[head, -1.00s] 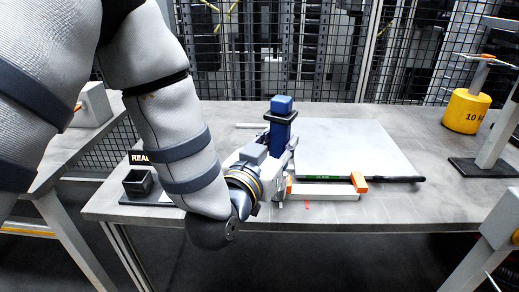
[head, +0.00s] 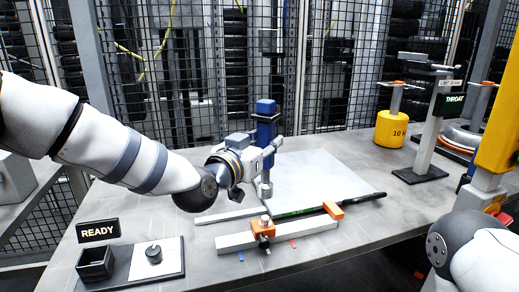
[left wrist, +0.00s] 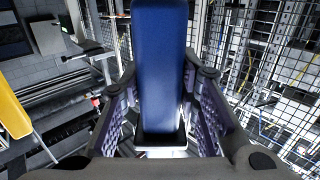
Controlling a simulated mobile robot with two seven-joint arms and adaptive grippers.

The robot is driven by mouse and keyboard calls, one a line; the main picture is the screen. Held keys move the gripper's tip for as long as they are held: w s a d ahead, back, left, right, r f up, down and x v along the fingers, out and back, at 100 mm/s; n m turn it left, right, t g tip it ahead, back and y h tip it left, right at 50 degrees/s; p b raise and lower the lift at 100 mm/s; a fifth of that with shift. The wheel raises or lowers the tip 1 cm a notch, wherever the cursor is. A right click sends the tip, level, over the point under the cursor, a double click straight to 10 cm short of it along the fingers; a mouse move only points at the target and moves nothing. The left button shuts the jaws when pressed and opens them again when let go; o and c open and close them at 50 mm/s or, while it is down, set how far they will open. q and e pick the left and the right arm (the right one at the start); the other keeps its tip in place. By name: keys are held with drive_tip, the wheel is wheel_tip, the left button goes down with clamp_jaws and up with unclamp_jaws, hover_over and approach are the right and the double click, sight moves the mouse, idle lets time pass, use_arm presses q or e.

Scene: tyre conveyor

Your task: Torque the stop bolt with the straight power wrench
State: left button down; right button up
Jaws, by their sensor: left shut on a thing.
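My left gripper (head: 268,150) is shut on the straight power wrench (head: 265,112), which has a blue body and is held upright. In the left wrist view the blue wrench body (left wrist: 160,70) stands between the purple-padded fingers. The wrench's grey nose (head: 266,188) points down over an orange stop block (head: 263,232) clamped on the pale bar (head: 310,235). The stop bolt (head: 265,219) seems to be the small pale post on that block, just under the nose. I cannot tell whether they touch. My right gripper does not show; only its arm is at lower right.
A second orange block (head: 333,210) sits further right by the bar. A long black-ended wrench (head: 365,199) lies behind it. A READY sign (head: 98,231), dark cup (head: 95,263) and knob board (head: 170,262) are front left. A yellow weight (head: 391,130) and grey stand (head: 427,140) are right.

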sight(264, 180)
use_arm(q)
drive_tip(key=shift+d+r, duration=0.15)
drive_tip(key=shift+r, duration=0.1)
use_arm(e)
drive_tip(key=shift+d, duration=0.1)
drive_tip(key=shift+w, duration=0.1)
